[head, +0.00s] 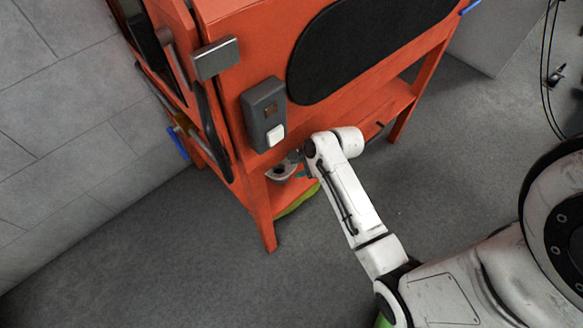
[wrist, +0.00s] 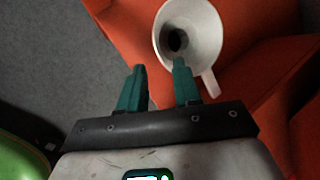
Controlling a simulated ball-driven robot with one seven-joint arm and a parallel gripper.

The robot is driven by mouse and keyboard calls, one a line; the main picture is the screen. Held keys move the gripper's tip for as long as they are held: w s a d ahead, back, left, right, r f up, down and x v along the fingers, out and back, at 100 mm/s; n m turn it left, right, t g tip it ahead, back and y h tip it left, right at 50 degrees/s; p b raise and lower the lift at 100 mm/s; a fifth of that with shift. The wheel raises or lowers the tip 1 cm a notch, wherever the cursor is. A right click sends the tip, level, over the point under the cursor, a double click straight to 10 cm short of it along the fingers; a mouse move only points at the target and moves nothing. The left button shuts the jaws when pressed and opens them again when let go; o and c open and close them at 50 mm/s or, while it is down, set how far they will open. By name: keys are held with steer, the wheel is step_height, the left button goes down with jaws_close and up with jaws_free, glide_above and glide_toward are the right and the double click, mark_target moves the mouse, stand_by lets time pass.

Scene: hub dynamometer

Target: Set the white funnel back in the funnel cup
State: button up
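The white funnel (wrist: 207,32) is in the upper middle of the wrist view, wide mouth toward the camera, dark hole inside, and a tab on its lower right rim. It is over orange surfaces; what supports it is hidden. My gripper (wrist: 159,68) has two teal fingers spread apart with a gap between them and nothing in it. The right fingertip overlaps the funnel's lower rim in the picture; I cannot tell whether they touch. I cannot make out the funnel cup in either view.
The orange machine (head: 345,105) stands on legs with a low shelf (head: 385,104). A grey box with a white button (head: 265,113) is on its front. A green rounded object (wrist: 22,158) lies at the wrist view's lower left. Grey floor (head: 150,255) is open at left.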

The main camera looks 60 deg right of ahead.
steer(key=s+a+r+n+g, duration=0.2)
steer(key=s+a+r+n, duration=0.2)
steer(key=s+a+n, duration=0.3)
steer(key=s+a+r+n+g+h, duration=0.1)
steer(key=s+a+r+n+g, duration=0.2)
steer(key=n, duration=1.4)
steer(key=s+a+r, duration=0.2)
steer(key=s+a, duration=0.2)
steer(key=shift+s+a, duration=0.25)
steer(key=shift+a, duration=0.1)
step_height(320, 180, up, 11)
steer(key=p, duration=1.1)
steer(key=shift+f, duration=0.15)
